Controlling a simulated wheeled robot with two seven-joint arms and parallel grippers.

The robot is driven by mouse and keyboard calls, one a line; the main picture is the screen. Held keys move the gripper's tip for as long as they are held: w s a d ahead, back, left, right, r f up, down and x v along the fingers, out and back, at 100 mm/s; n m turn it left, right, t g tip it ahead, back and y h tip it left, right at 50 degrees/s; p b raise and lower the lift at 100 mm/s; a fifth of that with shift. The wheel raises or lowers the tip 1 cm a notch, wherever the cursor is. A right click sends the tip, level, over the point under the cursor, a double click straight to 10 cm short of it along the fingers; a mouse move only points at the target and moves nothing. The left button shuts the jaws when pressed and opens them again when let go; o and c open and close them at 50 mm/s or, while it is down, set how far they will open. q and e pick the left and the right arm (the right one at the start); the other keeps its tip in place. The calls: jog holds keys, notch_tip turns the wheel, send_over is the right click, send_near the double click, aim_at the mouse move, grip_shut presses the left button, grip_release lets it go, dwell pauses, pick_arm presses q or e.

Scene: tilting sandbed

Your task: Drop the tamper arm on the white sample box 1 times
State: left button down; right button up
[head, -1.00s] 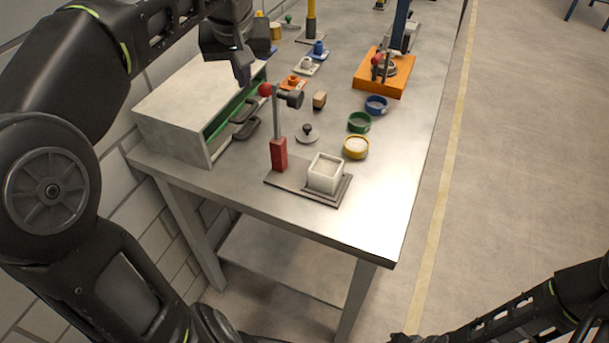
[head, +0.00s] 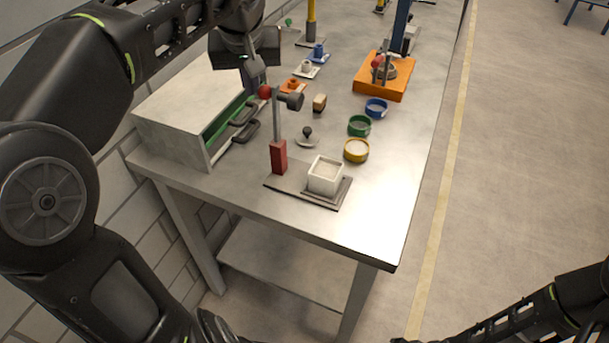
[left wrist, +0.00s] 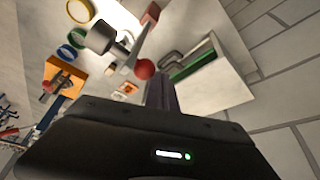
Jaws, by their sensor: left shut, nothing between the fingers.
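The tamper has a red post (head: 278,157) with its arm raised; a dark cylindrical head (head: 292,101) and a red ball knob (head: 265,91) are at the top. The white sample box (head: 324,177) stands upright on the dark base plate beside the post, below the raised head. My left gripper (head: 257,80) is shut and empty, its tips close by the red knob. In the left wrist view the knob (left wrist: 145,69) is just past the fingertips (left wrist: 161,82); I cannot tell whether they touch. Only my right arm shows, at lower right; its gripper is out of view.
A grey cabinet (head: 185,110) with dark handles stands left of the tamper. A small lid (head: 307,138), yellow (head: 356,151), green (head: 359,126) and blue (head: 376,108) dishes and an orange platform (head: 381,86) are behind and right. The table's near right corner is clear.

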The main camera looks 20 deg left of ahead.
aim_at(274, 87)
pick_arm(q)
jog(key=shift+d, duration=2.4)
notch_tip(274, 87, up, 8)
jog(key=p, duration=0.7)
jog(key=shift+f, duration=0.1)
